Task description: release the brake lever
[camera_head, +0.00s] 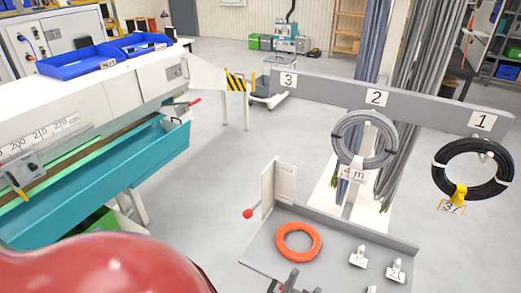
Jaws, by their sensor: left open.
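A lever with a round red knob (248,213) sticks out to the left of an upright pale plate (268,188) at the left end of the grey tray. I cannot tell from the picture which one is the brake lever. My left gripper (290,284) is dark and only partly in view at the bottom edge, below the orange coil. It is open and apart from both levers. My right gripper is not in view.
The grey tray (330,228) holds an orange coil (298,242) and small labelled tags. A grey rail (420,110) numbered 1 to 3 carries a grey coil (345,139) and a black coil (442,184). The teal-sided machine (110,180) fills the left. Open floor lies between.

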